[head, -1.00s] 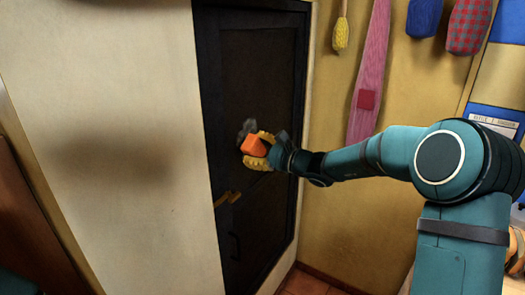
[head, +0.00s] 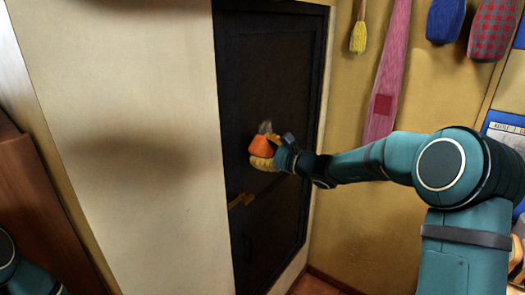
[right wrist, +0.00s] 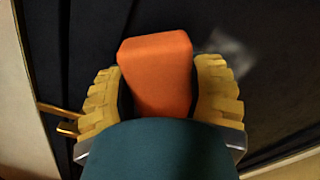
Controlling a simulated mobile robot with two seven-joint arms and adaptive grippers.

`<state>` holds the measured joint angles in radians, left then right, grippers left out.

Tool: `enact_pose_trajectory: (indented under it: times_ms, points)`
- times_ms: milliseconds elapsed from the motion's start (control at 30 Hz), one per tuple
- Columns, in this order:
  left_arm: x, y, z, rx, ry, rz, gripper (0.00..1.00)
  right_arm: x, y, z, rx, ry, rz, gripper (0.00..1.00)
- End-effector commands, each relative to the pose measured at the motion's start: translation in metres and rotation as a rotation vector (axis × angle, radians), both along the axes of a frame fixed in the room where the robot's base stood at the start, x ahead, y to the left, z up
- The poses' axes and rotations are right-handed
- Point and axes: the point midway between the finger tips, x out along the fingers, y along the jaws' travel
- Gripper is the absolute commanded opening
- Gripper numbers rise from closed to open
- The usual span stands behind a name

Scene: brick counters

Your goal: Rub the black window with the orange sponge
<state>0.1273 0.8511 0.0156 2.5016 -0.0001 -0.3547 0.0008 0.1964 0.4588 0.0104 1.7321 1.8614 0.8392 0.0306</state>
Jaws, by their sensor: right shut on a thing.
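The black window (head: 275,80) is a tall dark panel in a frame, in the middle of the head view. A small greyish smudge (head: 265,127) shows on it, and a pale blurred patch (right wrist: 230,45) shows in the right wrist view. My right gripper (head: 262,155) is shut on the orange sponge (head: 266,146), held in front of the panel just below the smudge. In the right wrist view the orange sponge (right wrist: 157,75) sits between the yellow fingers. I cannot tell whether it touches the panel. The left gripper is not in view.
A brass handle (head: 240,200) sticks out at the panel's lower left. A pale wall (head: 130,150) stands to the left. A yellow brush (head: 358,36), a pink cloth (head: 388,70) and mitts (head: 493,28) hang on the right wall.

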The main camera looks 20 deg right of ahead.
Motion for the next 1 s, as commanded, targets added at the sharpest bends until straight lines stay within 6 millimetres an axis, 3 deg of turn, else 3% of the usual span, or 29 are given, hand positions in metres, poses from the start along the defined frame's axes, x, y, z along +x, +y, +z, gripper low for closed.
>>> enact_pose_trajectory:
  times_ms: [1000]
  points:
    - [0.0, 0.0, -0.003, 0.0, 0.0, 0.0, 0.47, 0.014, 0.011, 0.0, 0.0, 0.0, 0.001, 0.29]
